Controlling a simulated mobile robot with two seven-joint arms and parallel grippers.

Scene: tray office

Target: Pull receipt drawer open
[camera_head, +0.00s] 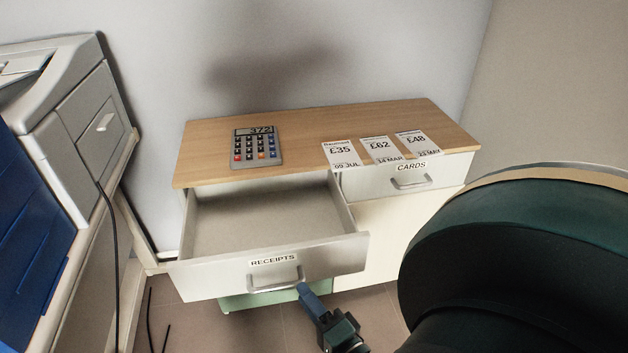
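The receipt drawer (268,267), a pale grey front labelled RECEIPTS, is pulled well out of the wooden-topped cabinet. Its inside (265,215) is visible and empty. Its metal bar handle (275,286) is on the lower part of the front. My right gripper (305,290) reaches up from below, with a blue fingertip at the right end of the handle. Whether the fingers close around the bar or only touch it cannot be made out. My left gripper is not in view.
A calculator (258,147) and several receipts (381,150) lie on the cabinet top (300,128). The drawer labelled CARDS (400,177) beside is shut. A printer-like machine (85,125) and a blue object (35,225) stand at the left. My own arm covers the lower right.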

